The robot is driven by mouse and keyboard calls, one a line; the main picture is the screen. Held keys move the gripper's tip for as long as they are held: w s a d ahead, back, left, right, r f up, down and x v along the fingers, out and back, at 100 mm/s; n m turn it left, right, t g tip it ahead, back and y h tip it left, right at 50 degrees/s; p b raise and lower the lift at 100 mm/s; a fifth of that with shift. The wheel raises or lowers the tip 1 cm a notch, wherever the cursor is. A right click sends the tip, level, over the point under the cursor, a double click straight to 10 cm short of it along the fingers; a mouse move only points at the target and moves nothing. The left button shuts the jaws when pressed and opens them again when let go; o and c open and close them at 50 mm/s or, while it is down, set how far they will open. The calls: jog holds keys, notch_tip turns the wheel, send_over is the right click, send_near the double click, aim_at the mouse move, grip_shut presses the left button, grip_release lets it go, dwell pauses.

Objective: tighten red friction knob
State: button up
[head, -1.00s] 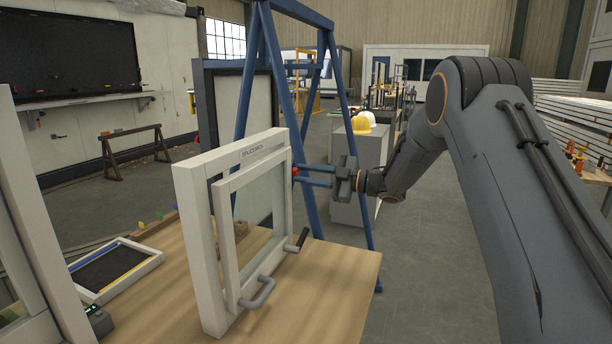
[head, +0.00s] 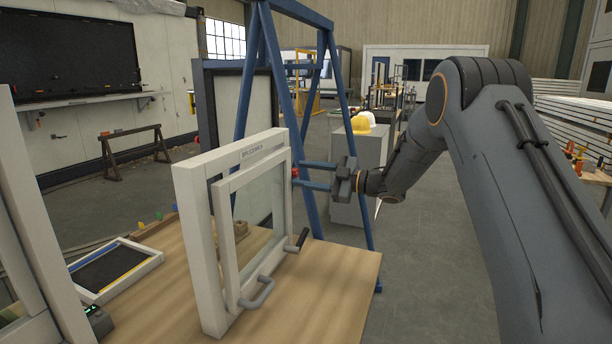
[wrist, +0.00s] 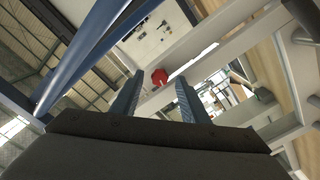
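The red friction knob (wrist: 159,77) shows in the wrist view between the tips of my two fingers, with gaps on both sides. It is a small red piece at the edge of the white window frame (head: 190,245); in the head view a bit of red (head: 294,173) shows at the frame's right edge. My gripper (head: 297,175) points left at that edge, its two blue fingers apart, one above the other. In the wrist view my gripper (wrist: 159,82) is open and holds nothing. I cannot tell how deep the knob sits between the fingers.
The window stands on a wooden bench (head: 330,290), with a grey handle (head: 258,293) near its base. A blue A-frame stand (head: 358,130) rises close behind my gripper. A dark framed tray (head: 112,268) lies at the left.

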jog(key=b+v, duration=0.2)
jog(key=v, duration=0.6)
